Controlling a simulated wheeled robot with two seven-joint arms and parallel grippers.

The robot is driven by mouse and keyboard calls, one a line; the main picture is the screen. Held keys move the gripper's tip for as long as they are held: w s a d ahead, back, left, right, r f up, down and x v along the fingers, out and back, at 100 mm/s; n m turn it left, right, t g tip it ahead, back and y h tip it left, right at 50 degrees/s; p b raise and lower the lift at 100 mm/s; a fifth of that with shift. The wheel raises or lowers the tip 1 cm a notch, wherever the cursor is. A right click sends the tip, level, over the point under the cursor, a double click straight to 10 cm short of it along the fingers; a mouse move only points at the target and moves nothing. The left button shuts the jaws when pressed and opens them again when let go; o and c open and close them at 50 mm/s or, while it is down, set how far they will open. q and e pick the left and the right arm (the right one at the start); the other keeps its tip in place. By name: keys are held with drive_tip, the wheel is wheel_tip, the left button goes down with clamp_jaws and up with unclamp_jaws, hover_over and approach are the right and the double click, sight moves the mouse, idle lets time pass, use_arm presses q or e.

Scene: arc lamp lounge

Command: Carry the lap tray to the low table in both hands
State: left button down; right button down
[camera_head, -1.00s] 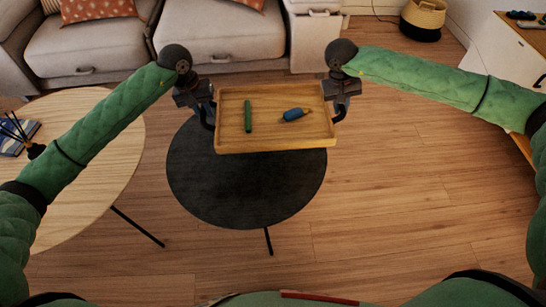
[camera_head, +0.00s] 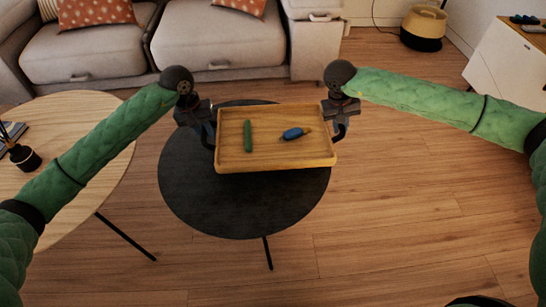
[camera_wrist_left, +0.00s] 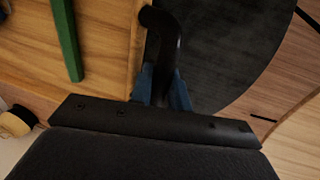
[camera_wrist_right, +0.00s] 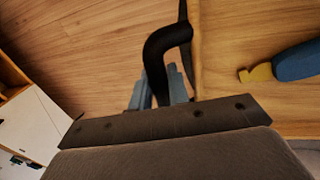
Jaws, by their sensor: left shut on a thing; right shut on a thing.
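The wooden lap tray (camera_head: 275,155) is held between my two grippers, over the black round low table (camera_head: 215,210) in the head view. I cannot tell whether its underside touches the table. My left gripper (camera_head: 208,138) is shut on the tray's left black handle, which shows in the left wrist view (camera_wrist_left: 162,45). My right gripper (camera_head: 341,125) is shut on the right black handle, seen in the right wrist view (camera_wrist_right: 160,60).
A light wooden round table (camera_head: 95,130) with a reed diffuser (camera_head: 24,156) stands at the left. A grey sofa (camera_head: 225,40) is behind. A white cabinet (camera_head: 510,60) and a basket (camera_head: 424,27) are at the right. The floor right of the low table is clear.

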use_arm(q)
drive_tip(key=shift+a+f, duration=0.1)
drive_tip(key=shift+f, duration=0.05)
use_arm(e)
drive_tip(key=shift+d+f, duration=0.1)
drive_tip(key=shift+f, duration=0.05)
